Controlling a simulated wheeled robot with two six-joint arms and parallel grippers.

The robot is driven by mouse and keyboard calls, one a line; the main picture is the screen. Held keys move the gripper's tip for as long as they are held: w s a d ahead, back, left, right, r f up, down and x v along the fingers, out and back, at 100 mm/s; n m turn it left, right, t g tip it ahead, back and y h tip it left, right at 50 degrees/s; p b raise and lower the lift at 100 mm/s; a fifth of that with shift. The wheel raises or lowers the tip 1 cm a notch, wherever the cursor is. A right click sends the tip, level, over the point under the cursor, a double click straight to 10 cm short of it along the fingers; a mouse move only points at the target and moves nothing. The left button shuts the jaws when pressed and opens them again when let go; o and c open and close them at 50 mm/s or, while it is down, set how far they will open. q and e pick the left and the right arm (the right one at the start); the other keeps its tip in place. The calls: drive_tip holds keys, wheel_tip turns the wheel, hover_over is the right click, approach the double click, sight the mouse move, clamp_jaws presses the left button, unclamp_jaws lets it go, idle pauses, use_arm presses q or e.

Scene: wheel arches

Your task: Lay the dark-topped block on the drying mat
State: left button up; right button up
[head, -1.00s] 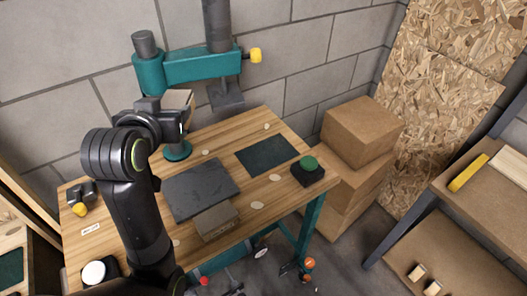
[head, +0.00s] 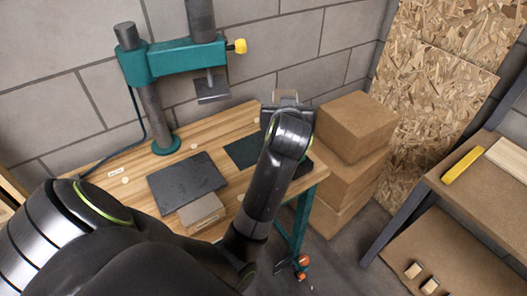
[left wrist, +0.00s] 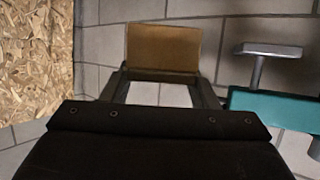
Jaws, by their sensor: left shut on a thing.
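My left gripper (head: 286,103) is raised over the far right of the bench, beside the cardboard boxes. It is shut on a block (head: 286,94), of which only a small pale part shows in the head view. In the left wrist view the block (left wrist: 163,47) shows a plain brown face between the fingertips (left wrist: 163,76); its dark top is not visible. A thin dark green mat (head: 238,150) lies on the bench left of my forearm, which partly covers it. A larger dark grey slab (head: 185,180) lies left of it; I cannot tell surely which is the drying mat.
A small labelled brown box (head: 201,212) sits at the slab's front edge. A teal press (head: 175,62) stands at the back of the wooden bench (head: 135,170). Stacked cardboard boxes (head: 350,130) stand right of the bench. A shelf (head: 490,195) is at far right.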

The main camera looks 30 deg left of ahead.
use_arm(q)
drive_tip(key=a+f+n+g+y+b, duration=0.3)
drive_tip(key=a+f+n+g+y, duration=0.3)
drive_tip(key=a+f, duration=0.35)
drive_tip(key=shift+n, duration=0.6)
drive_tip(key=f, duration=0.6)
drive_tip(key=a+f+p, duration=0.1)
drive_tip(key=f, duration=0.2)
drive_tip(key=shift+w+f, duration=0.15)
drive_tip(key=shift+f, duration=0.15)
drive_tip(key=shift+f, duration=0.1)
drive_tip(key=o, duration=1.2)
drive_tip(key=shift+c, duration=0.2)
